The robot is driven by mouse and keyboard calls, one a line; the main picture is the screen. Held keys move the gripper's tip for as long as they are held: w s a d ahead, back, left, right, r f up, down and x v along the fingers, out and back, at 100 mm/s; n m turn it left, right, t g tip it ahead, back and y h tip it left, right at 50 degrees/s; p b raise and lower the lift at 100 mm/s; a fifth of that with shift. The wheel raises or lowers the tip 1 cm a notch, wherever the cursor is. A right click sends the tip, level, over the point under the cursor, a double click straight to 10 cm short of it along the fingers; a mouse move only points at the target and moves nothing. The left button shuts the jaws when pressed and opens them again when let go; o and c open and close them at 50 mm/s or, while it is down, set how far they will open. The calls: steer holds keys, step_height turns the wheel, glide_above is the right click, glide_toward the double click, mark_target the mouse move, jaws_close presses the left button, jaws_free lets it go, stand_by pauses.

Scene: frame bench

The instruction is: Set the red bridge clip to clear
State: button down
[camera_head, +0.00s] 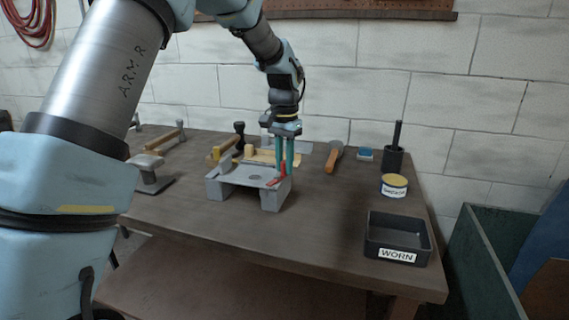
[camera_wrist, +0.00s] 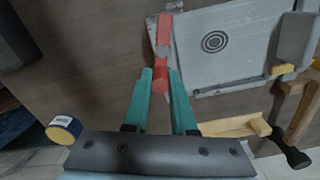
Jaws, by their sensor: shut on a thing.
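The red bridge clip (camera_head: 277,181) sits at the right end of the grey bridge-shaped stand (camera_head: 248,174) on the bench. In the wrist view the red clip (camera_wrist: 163,52) lies along the edge of the grey plate (camera_wrist: 240,50), with a grey round part in its middle. My gripper (camera_head: 284,174) points down at it, and its two teal fingers also show in the wrist view (camera_wrist: 160,82). The fingers are shut on the near end of the clip. The fingertips partly cover that end. A target of rings is marked on the plate.
A black tray labelled WORN (camera_head: 397,238) stands at the front right of the bench. A yellow-lidded tin (camera_head: 394,186), a dark cup (camera_head: 394,158) and a wooden-handled tool (camera_head: 333,158) are behind it. Clamps and wooden tools lie left and behind the stand. The front middle is clear.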

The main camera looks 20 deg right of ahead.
steer(key=shift+w+a+n, duration=0.15)
steer(key=shift+n, duration=0.6)
steer(key=shift+w+a+n, duration=0.1)
steer(key=shift+w+n, duration=0.05)
steer(key=shift+n, duration=0.6)
steer(key=c, duration=0.7)
jaws_free()
steer(key=shift+c, duration=0.2)
steer(key=shift+r, duration=0.1)
step_height(320, 180, up, 11)
steer(key=b, duration=0.1)
steer(key=shift+f+b, duration=0.2)
steer(key=shift+b, duration=0.2)
